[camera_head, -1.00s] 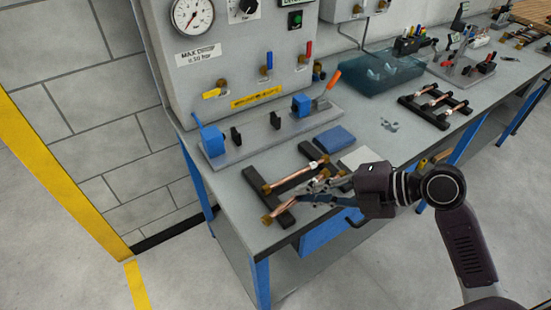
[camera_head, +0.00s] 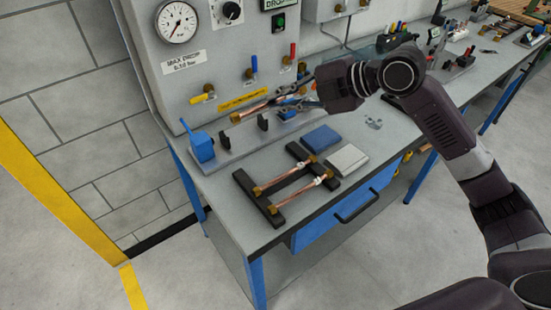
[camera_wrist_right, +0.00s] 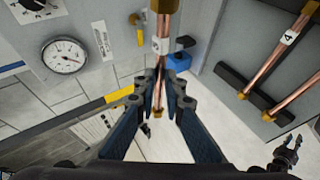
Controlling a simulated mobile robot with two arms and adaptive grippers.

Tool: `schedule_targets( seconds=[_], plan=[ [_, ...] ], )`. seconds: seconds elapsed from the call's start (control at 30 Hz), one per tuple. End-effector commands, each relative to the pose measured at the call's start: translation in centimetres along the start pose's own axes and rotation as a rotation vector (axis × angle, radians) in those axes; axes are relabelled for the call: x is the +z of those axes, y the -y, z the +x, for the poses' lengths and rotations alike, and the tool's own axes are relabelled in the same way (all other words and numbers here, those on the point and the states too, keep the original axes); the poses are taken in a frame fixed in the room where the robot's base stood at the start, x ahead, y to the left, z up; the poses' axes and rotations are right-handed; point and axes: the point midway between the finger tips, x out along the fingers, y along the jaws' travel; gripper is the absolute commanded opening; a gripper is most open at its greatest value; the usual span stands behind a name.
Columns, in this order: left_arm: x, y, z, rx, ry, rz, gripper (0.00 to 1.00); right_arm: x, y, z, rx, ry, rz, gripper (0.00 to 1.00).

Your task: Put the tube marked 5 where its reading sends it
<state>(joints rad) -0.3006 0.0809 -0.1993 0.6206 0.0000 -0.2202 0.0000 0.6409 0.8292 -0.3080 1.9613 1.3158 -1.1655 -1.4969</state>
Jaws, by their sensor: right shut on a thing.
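My right gripper (camera_head: 300,95) is shut on a copper tube (camera_head: 262,105) with brass ends, held raised in front of the panel, above the grey test bench (camera_head: 232,152). In the right wrist view the held tube (camera_wrist_right: 161,75) runs between the fingers; its white label is too small to read. Two other copper tubes lie on the black rack (camera_head: 270,212): one farther back (camera_head: 280,180), one nearer (camera_head: 303,195). In the wrist view one (camera_wrist_right: 270,65) bears a 4. A dark gripper (camera_wrist_right: 288,150), seemingly my left, shows small there; its jaws are unclear.
A round gauge (camera_head: 177,22) sits on the panel above a max drop label (camera_head: 184,62). A blue clamp (camera_head: 201,147) stands at the bench's left end.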

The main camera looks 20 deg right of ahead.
Motion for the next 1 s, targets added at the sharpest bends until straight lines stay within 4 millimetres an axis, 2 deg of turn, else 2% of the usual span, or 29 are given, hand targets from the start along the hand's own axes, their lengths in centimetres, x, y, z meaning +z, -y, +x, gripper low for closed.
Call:
schedule_targets(
  seconds=[0.4, 0.5, 0.73, 1.0],
  plan=[
    [-0.1, 0.1, -1.9, 0.0, 0.0, -0.001, 0.25, 2.1, 8.7, 5.3, -0.003, -0.003, 0.007, 0.0],
    [-0.2, 0.1, -2.2, 0.0, 0.0, -0.001, 0.25, 2.5, 10.3, 6.4, -0.002, -0.002, 0.005, 0.0],
    [-0.2, 0.0, -2.5, 0.0, 0.0, 0.0, 0.25, 3.0, 12.1, 7.5, 0.0, -0.002, 0.001, 0.0],
    [-0.3, 0.0, -3.2, 0.0, 0.0, 0.0, 0.25, 3.8, 15.0, 9.4, 0.001, -0.001, 0.002, 0.0]
  ],
)
